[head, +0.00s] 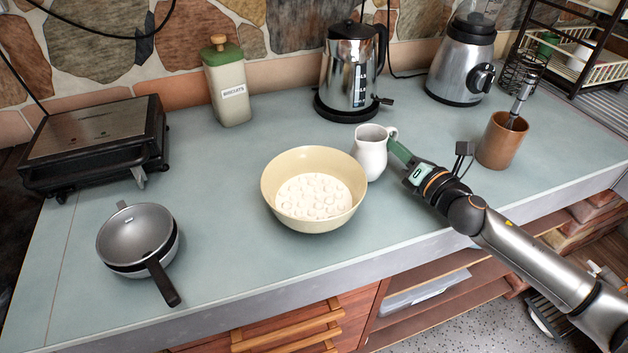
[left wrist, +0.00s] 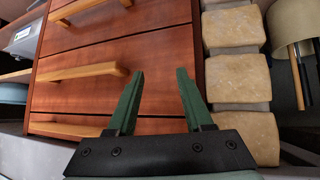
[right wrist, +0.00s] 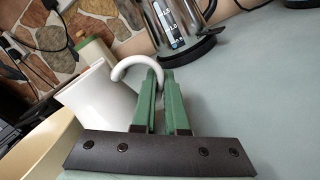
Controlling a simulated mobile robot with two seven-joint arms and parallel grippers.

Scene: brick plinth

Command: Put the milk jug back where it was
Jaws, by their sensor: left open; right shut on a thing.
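The white milk jug (head: 371,152) is upright, just right of the cream bowl (head: 313,188) on the counter; I cannot tell whether its base touches the counter. My right gripper (head: 394,143) is shut on the jug's handle from the right. In the right wrist view the jug (right wrist: 100,103) shows with its curved handle between the green fingers (right wrist: 161,92). My left gripper (left wrist: 157,95) is open and empty, in front of wooden drawers in the left wrist view; it does not show in the head view.
A kettle (head: 350,75) stands behind the jug. A brown utensil pot (head: 500,142) is to the right, with a blender (head: 463,62) behind.

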